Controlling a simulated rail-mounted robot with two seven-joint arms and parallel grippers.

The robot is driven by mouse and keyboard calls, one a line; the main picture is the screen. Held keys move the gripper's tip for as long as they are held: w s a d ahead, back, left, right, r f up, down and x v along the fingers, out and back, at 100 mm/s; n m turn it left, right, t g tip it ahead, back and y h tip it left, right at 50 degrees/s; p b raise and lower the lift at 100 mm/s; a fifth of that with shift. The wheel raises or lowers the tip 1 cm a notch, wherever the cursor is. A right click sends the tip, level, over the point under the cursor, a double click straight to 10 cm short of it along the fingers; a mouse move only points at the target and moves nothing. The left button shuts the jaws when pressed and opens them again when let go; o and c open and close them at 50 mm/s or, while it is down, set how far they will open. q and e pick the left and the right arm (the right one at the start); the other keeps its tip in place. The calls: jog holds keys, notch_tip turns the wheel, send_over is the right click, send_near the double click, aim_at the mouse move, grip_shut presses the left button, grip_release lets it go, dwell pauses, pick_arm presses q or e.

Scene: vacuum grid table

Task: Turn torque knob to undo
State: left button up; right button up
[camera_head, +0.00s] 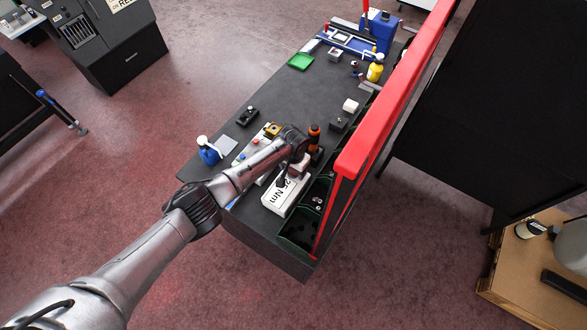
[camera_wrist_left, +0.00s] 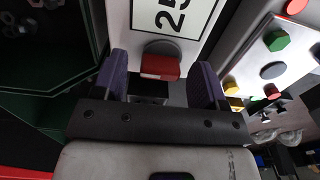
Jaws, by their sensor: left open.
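The torque knob (camera_wrist_left: 160,63) is red and grey and sits on the face of a white box marked with a "25" label (camera_wrist_left: 184,15). In the head view this white box (camera_head: 275,206) reads "Nm" and stands near the table's front end; the knob cannot be made out there. My left gripper (camera_wrist_left: 162,70) is open, with one purple-grey finger on each side of the knob and a gap to it on both sides. In the head view the left gripper (camera_head: 284,179) is over the box, partly hiding it. My right gripper is not in view.
A panel with coloured buttons (camera_wrist_left: 272,65) is close on the right in the wrist view. Green bins (camera_head: 298,232) line the table's right edge beside a red rail (camera_head: 385,100). An orange-and-black tool (camera_head: 314,136) stands near the arm. The table's middle (camera_head: 290,95) is clear.

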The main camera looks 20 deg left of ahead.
pick_arm(q)
jog(key=shift+f, duration=0.15)
jog(key=shift+c, duration=0.5)
jog(key=c, duration=0.8)
jog(key=m, duration=0.4)
jog(key=shift+p, duration=0.35)
jog(key=shift+m, duration=2.4)
